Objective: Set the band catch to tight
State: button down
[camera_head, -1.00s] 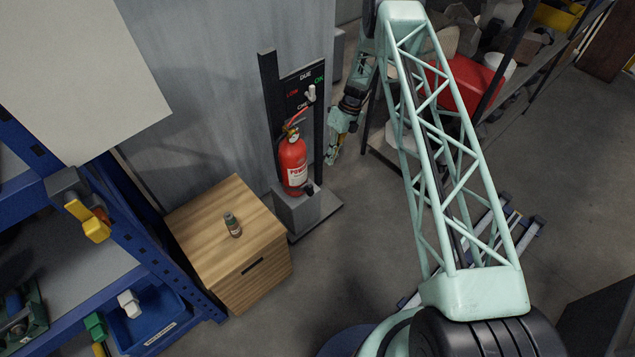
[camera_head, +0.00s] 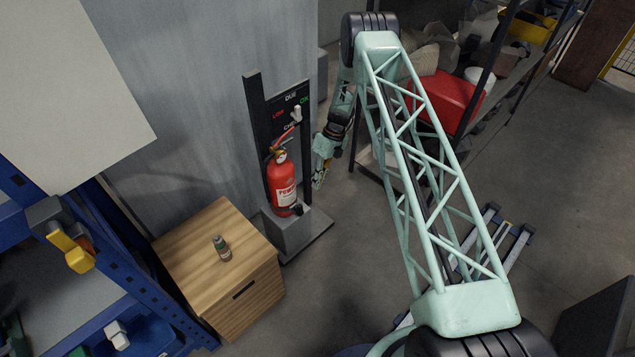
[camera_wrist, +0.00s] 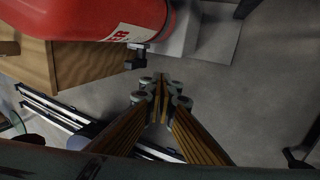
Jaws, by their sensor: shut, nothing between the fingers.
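A red fire extinguisher (camera_head: 283,182) stands upright on a grey block against a dark backboard. A small black part (camera_head: 297,209), which looks like a catch, sticks out at its lower right side. It also shows in the wrist view (camera_wrist: 136,60), below the red cylinder (camera_wrist: 95,18). I cannot read its setting, and no band is clear around the cylinder. My gripper (camera_head: 318,184) is to the right of the extinguisher, apart from it. In the wrist view its fingertips (camera_wrist: 161,88) are together and empty, a little below and right of the black part.
The backboard carries a dial plate with LOW, DUE and OK and a pale lever (camera_head: 297,115). A wooden cabinet (camera_head: 205,240) with a small bottle (camera_head: 221,246) stands at left. A yellow-handled fixture (camera_head: 70,248) is on the blue rack.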

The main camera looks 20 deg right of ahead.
aim_at(298, 213)
jog(key=s+a+f+b, duration=0.2)
jog(key=s+a+f, duration=0.1)
jog(key=a+f, duration=0.3)
jog(key=shift+f, duration=0.4)
jog(key=shift+s+a+r, duration=0.3)
jog(key=shift+a, duration=0.1)
dwell(0.9)
jog(key=shift+s+a+r, duration=0.2)
jog(key=shift+s+a, duration=0.05)
jog(key=shift+a, duration=0.25)
jog(key=shift+s+a+p, duration=0.2)
jog(key=shift+s+a, duration=0.15)
jog(key=shift+a, duration=0.3)
jog(key=shift+s+a+p, duration=0.2)
jog(key=shift+s+a, duration=0.1)
jog(key=shift+a, duration=0.4)
jog(key=shift+r, duration=0.1)
